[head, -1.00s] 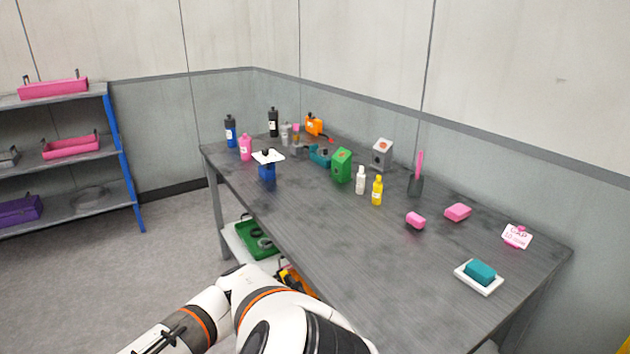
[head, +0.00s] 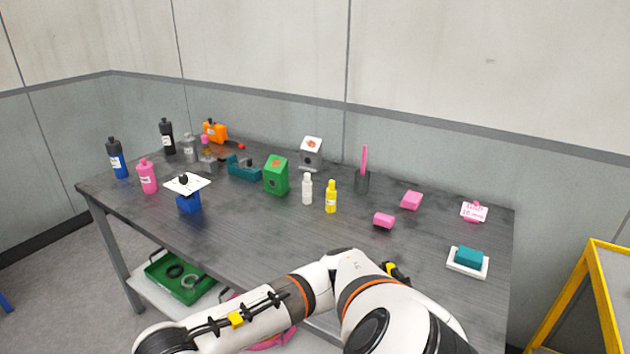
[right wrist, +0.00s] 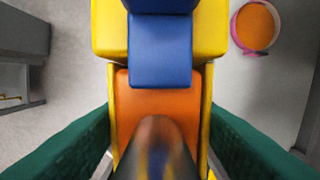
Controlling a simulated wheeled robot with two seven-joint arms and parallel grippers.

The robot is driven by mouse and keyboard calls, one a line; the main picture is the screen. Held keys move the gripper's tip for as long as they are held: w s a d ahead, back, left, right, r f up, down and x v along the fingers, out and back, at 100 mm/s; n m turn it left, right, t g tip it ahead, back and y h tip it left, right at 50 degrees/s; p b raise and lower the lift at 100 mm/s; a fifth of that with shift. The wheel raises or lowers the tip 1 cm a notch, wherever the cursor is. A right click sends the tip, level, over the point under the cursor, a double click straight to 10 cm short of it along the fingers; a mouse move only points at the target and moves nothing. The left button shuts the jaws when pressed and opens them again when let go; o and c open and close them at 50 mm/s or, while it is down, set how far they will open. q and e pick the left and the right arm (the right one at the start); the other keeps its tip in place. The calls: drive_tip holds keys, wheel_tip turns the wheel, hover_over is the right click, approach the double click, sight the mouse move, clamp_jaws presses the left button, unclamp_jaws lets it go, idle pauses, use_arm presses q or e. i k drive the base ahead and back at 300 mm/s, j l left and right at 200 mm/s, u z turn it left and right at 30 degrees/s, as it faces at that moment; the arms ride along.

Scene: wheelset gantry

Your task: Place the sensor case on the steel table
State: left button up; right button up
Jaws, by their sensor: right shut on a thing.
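My right gripper (right wrist: 158,135) shows in the right wrist view, with dark green fingers at both sides. It is shut on a yellow, orange and blue thing (right wrist: 163,50), which looks like the sensor case; I cannot confirm this. A dark blurred rounded part covers its near end. In the head view a white arm of mine with orange rings crosses the front edge of the steel table (head: 260,222). A small yellow and black part (head: 398,272) shows just behind that arm. My left gripper is not in view.
The table holds several bottles, a green box (head: 276,176), a blue item with a white card (head: 188,202), pink blocks (head: 384,221) and a teal block on a white tray (head: 467,271). The front middle tabletop is clear. A yellow frame (head: 592,290) stands right.

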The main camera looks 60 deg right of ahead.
sight(310, 264)
drive_tip(key=i+l+z, duration=0.2)
drive_tip(key=l+z, duration=0.2)
drive_tip(key=i+l+z, duration=0.2)
drive_tip(key=z, duration=0.2)
drive_tip(key=i+l+z, duration=0.25)
drive_tip(key=z, duration=0.2)
